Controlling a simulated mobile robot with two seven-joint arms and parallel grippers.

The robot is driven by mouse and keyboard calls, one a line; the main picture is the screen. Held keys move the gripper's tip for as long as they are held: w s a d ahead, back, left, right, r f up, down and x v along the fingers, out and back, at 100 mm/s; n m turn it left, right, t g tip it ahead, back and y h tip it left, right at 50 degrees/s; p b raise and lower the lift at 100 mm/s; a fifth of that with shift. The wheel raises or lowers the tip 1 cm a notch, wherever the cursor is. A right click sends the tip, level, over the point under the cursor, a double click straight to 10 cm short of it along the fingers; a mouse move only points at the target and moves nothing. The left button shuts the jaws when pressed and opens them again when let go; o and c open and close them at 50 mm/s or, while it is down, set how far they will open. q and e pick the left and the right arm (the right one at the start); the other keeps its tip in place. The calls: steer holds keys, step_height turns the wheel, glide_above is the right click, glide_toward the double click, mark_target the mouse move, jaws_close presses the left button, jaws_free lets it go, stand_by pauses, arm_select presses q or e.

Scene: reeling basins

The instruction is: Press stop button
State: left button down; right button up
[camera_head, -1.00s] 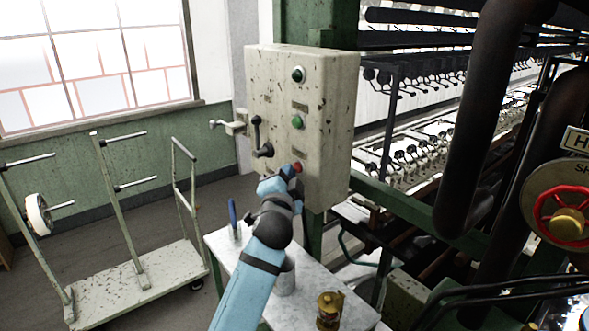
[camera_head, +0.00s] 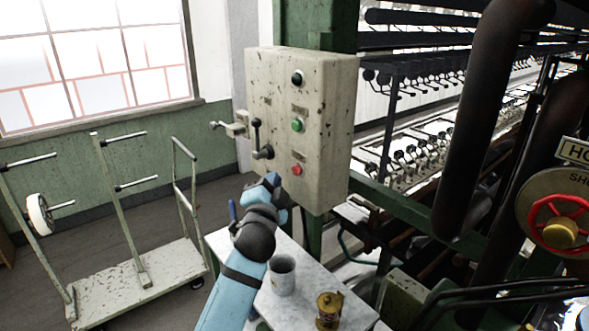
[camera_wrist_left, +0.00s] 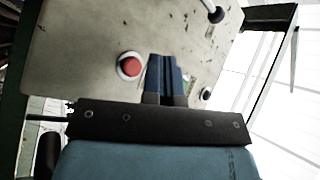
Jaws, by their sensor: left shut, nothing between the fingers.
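The red stop button (camera_head: 297,170) is the lowest of the buttons on the front of a speckled, cream control box (camera_head: 337,120). The red button also shows in the left wrist view (camera_wrist_left: 130,65), just left of my left gripper's fingers (camera_wrist_left: 167,78). In the head view my left gripper (camera_head: 272,180) is left of and a little below the red button, apart from it in the picture. Its fingers are together and empty. How far they are from the panel is hard to tell. My right gripper is not in view.
A green button (camera_head: 297,125) and a lamp-like fitting (camera_head: 297,78) sit above the red button. A lever (camera_head: 256,132) is at the panel's left. A table (camera_head: 345,312) below bears a mug (camera_head: 283,275) and a brass oiler (camera_head: 329,310). A cart (camera_head: 140,290) stands left.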

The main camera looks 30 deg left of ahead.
arm_select(q)
steer(key=s, duration=0.1)
steer(key=s+a, duration=0.1)
steer(key=shift+s, duration=0.3)
stand_by(0.3)
stand_by(0.4)
steer(key=s+d+f+g+h, duration=0.2)
steer(key=s+d+f+h, duration=0.15)
steer(key=f, duration=0.65)
steer(key=s+d+f+g+h, duration=0.1)
steer(key=s+d+f+h, duration=0.3)
steer(key=f, duration=0.7)
steer(key=s+d+f+n+g+h, duration=0.1)
steer(key=s+d+f+n+g, duration=0.1)
steer(key=s+d+f, duration=0.3)
steer(key=s+d+f+n+g+h, duration=0.2)
steer(key=s+d+f, duration=0.3)
steer(key=s+f, duration=0.7)
steer(key=shift+s+f+g, duration=0.3)
steer(key=shift+f+g, duration=0.05)
steer(key=shift+g, duration=0.15)
